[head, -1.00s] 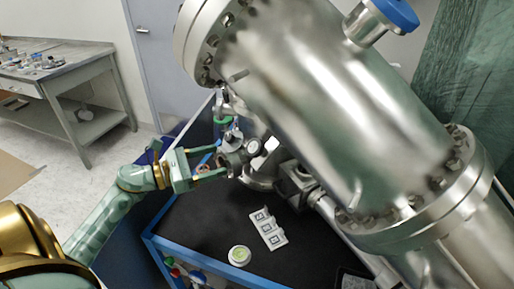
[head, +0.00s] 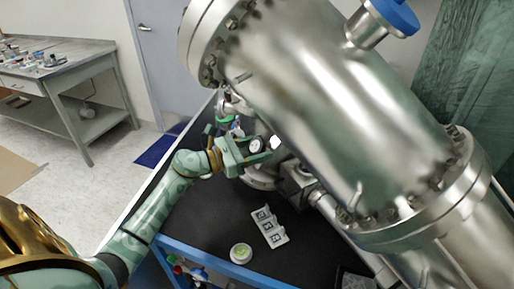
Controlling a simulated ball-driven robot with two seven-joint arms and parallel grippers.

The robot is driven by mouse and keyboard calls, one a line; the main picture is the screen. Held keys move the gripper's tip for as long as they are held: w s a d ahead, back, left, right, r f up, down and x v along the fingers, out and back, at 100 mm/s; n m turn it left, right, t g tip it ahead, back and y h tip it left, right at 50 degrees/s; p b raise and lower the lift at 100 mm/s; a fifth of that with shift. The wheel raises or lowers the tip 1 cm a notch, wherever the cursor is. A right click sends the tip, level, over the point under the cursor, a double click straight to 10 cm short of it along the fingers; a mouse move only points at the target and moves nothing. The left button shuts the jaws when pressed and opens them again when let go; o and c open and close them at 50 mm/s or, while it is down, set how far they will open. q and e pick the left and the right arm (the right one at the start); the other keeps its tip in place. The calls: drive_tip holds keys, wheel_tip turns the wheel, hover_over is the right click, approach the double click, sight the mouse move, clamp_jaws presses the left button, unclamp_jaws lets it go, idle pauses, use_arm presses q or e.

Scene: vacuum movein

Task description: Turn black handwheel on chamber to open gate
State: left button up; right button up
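The chamber (head: 330,110) is a large shiny steel cylinder, tilted across the right half of the head view. Small steel fittings and a round white-faced part (head: 257,146) sit under its left side. I cannot make out the black handwheel clearly; my gripper and the fittings crowd that spot. My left gripper (head: 264,150) reaches in from the left among these fittings. Its two green fingers are apart, on either side of the white-faced part. I cannot tell whether they touch anything. My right gripper is not in view.
A black-topped table with a blue edge (head: 190,252) stands below the chamber. A pale three-part block (head: 269,227) and a small round white-green item (head: 241,253) lie on it. A grey workbench (head: 70,75) stands at the far left. A blue cap (head: 395,14) tops a chamber port.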

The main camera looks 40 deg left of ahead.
use_arm(q)
drive_tip(key=c, duration=0.5)
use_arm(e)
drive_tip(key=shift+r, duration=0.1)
